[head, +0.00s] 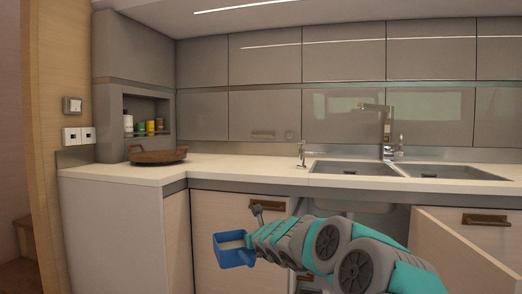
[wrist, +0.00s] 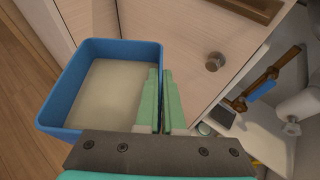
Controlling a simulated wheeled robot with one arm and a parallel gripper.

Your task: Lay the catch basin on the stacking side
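The blue catch basin (wrist: 70,85) hangs in the air in front of the lower cabinets. In the head view the basin (head: 231,251) is left of my arm, below counter height. My gripper (wrist: 161,75) is shut on its right wall, with one green finger inside and one outside. The basin's inside shows a pale beige surface; I cannot tell whether it is liquid or the bottom. The white counter (head: 240,168) runs behind and above it, with a double sink (head: 355,168) to the right. No marking names a stacking side.
A brown round pan (head: 158,157) sits on the counter's left part. Free counter lies between it and the sink. A cabinet door (head: 455,248) stands open at right; the opened under-sink space shows pipes. A faucet (head: 387,130) rises behind the sink.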

